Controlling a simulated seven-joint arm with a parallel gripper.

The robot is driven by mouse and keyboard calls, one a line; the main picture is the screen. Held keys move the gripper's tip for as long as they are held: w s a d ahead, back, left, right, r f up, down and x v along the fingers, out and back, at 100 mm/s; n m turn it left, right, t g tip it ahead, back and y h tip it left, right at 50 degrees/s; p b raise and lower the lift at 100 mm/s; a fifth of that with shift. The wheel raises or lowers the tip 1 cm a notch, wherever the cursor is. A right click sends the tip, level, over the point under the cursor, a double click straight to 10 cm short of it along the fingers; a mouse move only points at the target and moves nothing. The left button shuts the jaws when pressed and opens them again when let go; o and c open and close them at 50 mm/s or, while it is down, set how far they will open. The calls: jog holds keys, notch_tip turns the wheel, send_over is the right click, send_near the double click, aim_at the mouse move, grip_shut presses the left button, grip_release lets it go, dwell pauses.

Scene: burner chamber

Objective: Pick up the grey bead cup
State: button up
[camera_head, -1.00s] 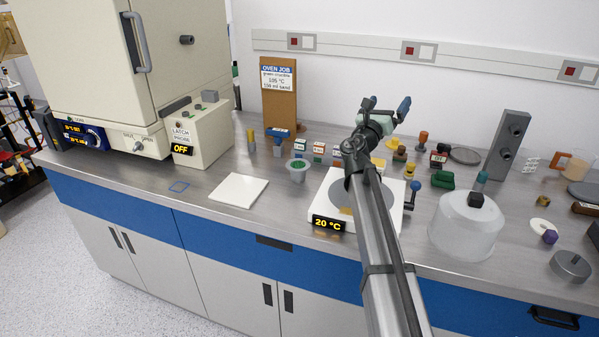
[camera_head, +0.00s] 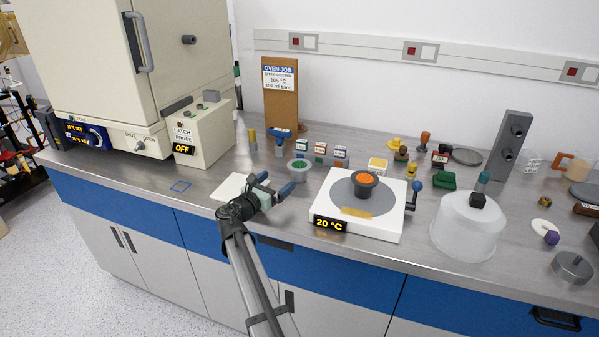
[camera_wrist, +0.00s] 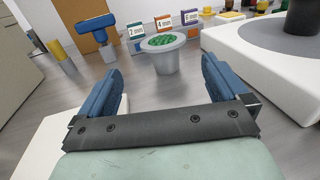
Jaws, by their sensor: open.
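The grey bead cup (camera_head: 297,174) is a small light-grey flared cup filled with green beads. It stands upright on the steel bench, left of the hotplate. In the wrist view the cup (camera_wrist: 166,62) is ahead of my gripper (camera_wrist: 160,84), roughly between the lines of its blue fingers. My gripper (camera_head: 275,183) is open and empty, to the near left of the cup and apart from it. A darker cup with orange beads (camera_head: 364,186) stands on the hotplate.
The white hotplate (camera_head: 382,222), reading 20 °C, lies to the right of the cup. A white tile (camera_head: 228,190) is partly under my gripper's outline. A blue-topped tool (camera_head: 281,140) and several small labelled blocks (camera_head: 320,150) stand behind the cup.

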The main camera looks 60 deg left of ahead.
send_near(299, 165)
jog(key=x, duration=0.4)
jog(key=shift+w+a+r, duration=0.15)
jog(key=shift+a, duration=0.3)
jog(key=shift+f+x, duration=0.15)
jog(key=shift+x, duration=1.25)
jog(key=shift+f+x, duration=0.15)
jog(key=shift+x, duration=1.25)
jog(key=shift+w+d, duration=0.1)
jog(key=shift+d, duration=0.15)
jog(key=shift+c, duration=0.5)
jog(key=c, duration=0.7)
